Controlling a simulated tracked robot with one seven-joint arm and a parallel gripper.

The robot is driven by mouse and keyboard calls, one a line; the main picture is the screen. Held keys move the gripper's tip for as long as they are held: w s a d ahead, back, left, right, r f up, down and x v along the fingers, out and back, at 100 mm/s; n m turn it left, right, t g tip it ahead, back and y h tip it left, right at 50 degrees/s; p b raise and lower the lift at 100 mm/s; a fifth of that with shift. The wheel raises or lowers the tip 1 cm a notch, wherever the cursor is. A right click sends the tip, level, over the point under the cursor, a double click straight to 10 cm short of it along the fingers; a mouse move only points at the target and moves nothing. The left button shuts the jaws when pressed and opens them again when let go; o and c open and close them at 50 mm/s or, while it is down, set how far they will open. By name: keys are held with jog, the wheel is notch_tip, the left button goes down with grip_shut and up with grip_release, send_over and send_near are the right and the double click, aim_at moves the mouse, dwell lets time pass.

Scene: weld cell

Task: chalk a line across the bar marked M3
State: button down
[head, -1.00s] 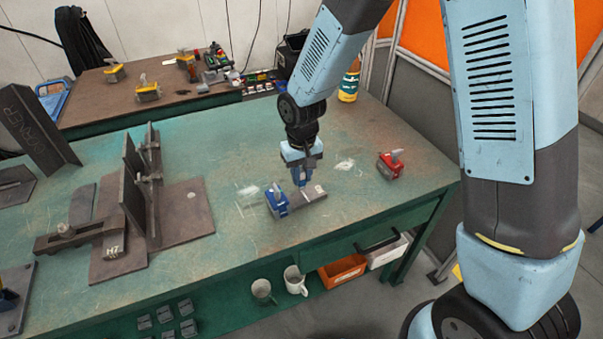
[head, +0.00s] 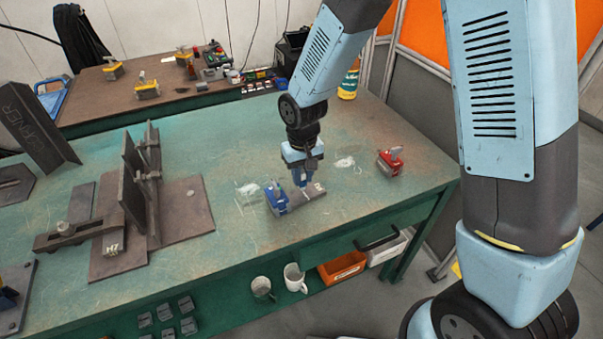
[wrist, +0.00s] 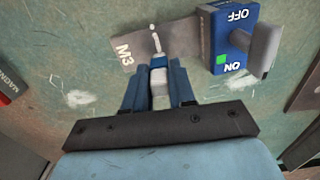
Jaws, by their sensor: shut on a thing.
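The bar marked M3 (wrist: 124,56) is a short dark plate lying flat on the green bench; it also shows in the head view (head: 313,194). A blue magnet block (wrist: 231,42) with ON/OFF lettering and a grey lever sits on its other end; it shows in the head view too (head: 277,199). My gripper (wrist: 158,88) has blue fingers shut on a pale chalk holder (wrist: 158,76), right above the bar. A thin white streak (wrist: 155,38) runs over the bar ahead of the holder. I cannot tell how much is chalk stick and how much is mark.
A red magnet block (head: 390,162) stands to the right on the bench (head: 240,140). A fixture with upright plates and a bar marked M7 (head: 112,246) fills the left. White chalky smudges (wrist: 75,98) mark the bench. Mugs (head: 294,278) and bins sit below.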

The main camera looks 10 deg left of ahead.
aim_at(308, 197)
jog(key=shift+s+d, duration=0.15)
jog(key=shift+s+d+f, duration=0.1)
jog(key=shift+s, duration=0.1)
jog(key=shift+s+d, duration=0.55)
jog(key=shift+s, duration=0.2)
dwell(0.3)
jog(key=shift+s+d, duration=0.15)
jog(key=shift+s, duration=0.05)
jog(key=shift+s+d, duration=0.2)
jog(key=shift+s, duration=0.15)
dwell(0.4)
notch_tip(308, 197, up, 7)
dwell(0.7)
dwell(0.8)
